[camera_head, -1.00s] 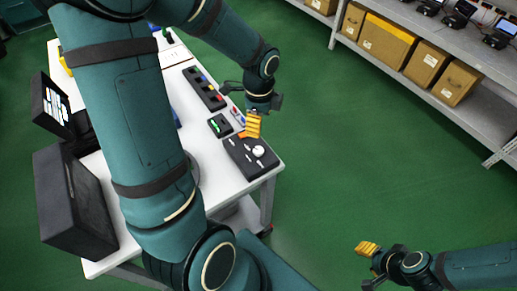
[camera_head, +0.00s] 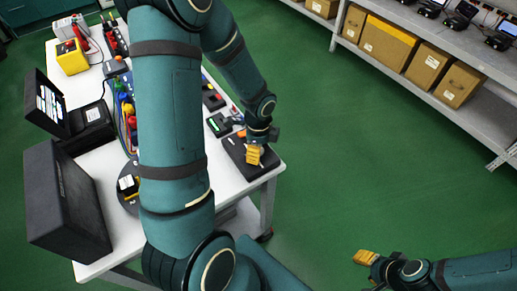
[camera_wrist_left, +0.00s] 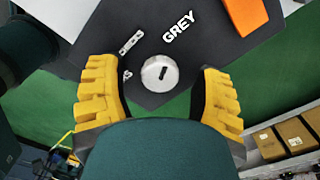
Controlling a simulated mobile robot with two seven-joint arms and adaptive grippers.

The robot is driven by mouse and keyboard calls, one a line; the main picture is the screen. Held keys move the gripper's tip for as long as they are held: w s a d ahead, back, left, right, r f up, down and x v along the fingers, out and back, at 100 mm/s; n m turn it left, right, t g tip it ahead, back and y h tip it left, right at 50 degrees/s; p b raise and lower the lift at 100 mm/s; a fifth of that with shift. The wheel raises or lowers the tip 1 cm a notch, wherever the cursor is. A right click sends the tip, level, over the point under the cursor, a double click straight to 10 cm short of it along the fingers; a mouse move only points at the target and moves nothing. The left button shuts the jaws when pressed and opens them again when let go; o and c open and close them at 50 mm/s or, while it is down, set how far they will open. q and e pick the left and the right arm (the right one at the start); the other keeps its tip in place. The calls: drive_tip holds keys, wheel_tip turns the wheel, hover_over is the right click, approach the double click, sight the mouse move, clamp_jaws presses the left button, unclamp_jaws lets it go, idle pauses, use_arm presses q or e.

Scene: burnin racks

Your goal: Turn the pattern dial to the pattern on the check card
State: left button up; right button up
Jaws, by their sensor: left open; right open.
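The dial is a round silver knob (camera_wrist_left: 153,80) with a short dark mark, on a dark panel (camera_wrist_left: 205,62) lettered GREY. Light marks show left of the knob. In the head view the panel (camera_head: 233,150) lies at the table's near right corner, and my left gripper hides the knob. My left gripper (camera_wrist_left: 160,72) is open, its yellow fingers on either side of the knob with gaps; whether they touch the panel cannot be told. In the head view my left gripper (camera_head: 255,154) is over the panel. My right gripper (camera_head: 366,258) is open, away from the table. I cannot make out a check card.
An orange piece (camera_wrist_left: 246,14) lies on or beside the panel. A small device with a green display (camera_head: 215,125) is behind it. A black box (camera_head: 65,205) and a screen (camera_head: 50,103) stand at the table's left. Green floor is clear on the right, before a shelf (camera_head: 480,115).

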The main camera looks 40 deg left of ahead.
use_arm(q)
clamp_jaws()
